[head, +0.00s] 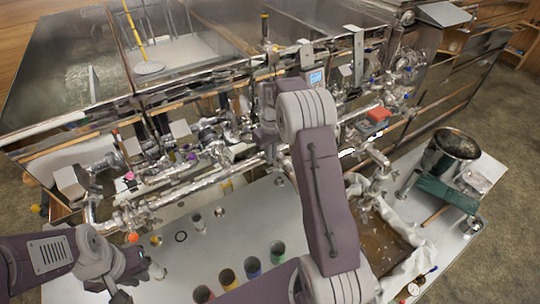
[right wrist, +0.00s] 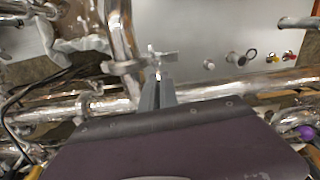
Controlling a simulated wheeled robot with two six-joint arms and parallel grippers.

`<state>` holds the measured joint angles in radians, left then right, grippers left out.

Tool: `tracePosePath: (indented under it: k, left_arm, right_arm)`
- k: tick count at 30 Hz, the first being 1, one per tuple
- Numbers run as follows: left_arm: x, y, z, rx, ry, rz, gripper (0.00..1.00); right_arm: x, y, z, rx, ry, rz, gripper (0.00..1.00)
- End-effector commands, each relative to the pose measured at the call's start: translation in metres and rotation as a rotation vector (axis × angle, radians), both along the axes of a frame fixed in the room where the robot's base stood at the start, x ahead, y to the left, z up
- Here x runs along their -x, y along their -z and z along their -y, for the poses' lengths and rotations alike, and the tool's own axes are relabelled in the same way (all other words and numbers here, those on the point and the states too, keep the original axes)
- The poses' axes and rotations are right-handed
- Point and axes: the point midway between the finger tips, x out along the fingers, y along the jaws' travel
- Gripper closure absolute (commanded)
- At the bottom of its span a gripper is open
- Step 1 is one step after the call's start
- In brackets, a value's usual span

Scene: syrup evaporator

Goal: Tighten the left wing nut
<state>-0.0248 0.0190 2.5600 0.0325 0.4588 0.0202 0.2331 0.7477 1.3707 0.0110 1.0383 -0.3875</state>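In the right wrist view a bright metal wing nut (right wrist: 168,57) sits on a clamp on the shiny piping, its wings spread to left and right. I cannot tell whether it is the left one. The dark fingers of my right gripper (right wrist: 158,80) are close together, their tips right at the wing nut. Whether they touch or grip it is unclear. In the head view my right arm's wrist hides that gripper and the nut, over the pipes in front of the evaporator. My left gripper (head: 140,284) is over the bench at lower left, fingers apart, with nothing visible between them.
The evaporator pan (head: 90,80) stands behind the piping (head: 160,198). Several coloured cups, including a green one (head: 277,250), are near the bench front. A steel pot (head: 450,152), green cloth (head: 447,193) and filter tray (head: 385,245) are at right. Bare bench surface (head: 235,225) lies between.

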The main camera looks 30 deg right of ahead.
Motion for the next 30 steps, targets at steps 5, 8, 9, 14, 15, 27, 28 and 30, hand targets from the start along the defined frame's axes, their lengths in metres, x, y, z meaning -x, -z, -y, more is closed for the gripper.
tracePosePath:
  k: [5,8,9,14,15,27,28,30]
  left_arm:
    - [0.0,0.0,0.0,0.0,0.0,0.0,0.86]
    - [0.0,0.0,0.0,0.0,0.0,0.0,0.86]
    - [0.0,0.0,0.0,0.0,0.0,0.0,0.86]
    - [0.0,0.0,0.0,0.0,0.0,0.0,0.86]
    - [0.0,0.0,0.0,0.0,0.0,0.0,0.86]
    - [0.0,0.015,0.0,0.0,0.0,0.0,0.86]
    - [0.0,0.018,0.0,0.0,0.0,0.0,0.86]
    - [0.0,0.021,0.0,0.0,0.0,0.0,0.86]
  right_arm:
    - [0.002,0.001,0.0,0.0,0.002,-0.006,1.0]
    - [0.002,0.001,0.0,0.0,0.002,-0.006,1.0]
    - [0.002,0.001,0.0,0.0,0.001,-0.006,1.0]
    - [0.001,0.001,0.0,0.0,0.001,-0.005,0.74]
    - [0.001,0.001,0.0,0.0,0.001,-0.004,0.74]
    - [-0.001,-0.026,0.001,0.001,0.001,0.005,0.74]
    - [-0.001,-0.034,0.001,0.001,0.001,0.005,0.74]
    - [-0.001,-0.05,0.002,0.001,0.001,0.004,0.74]
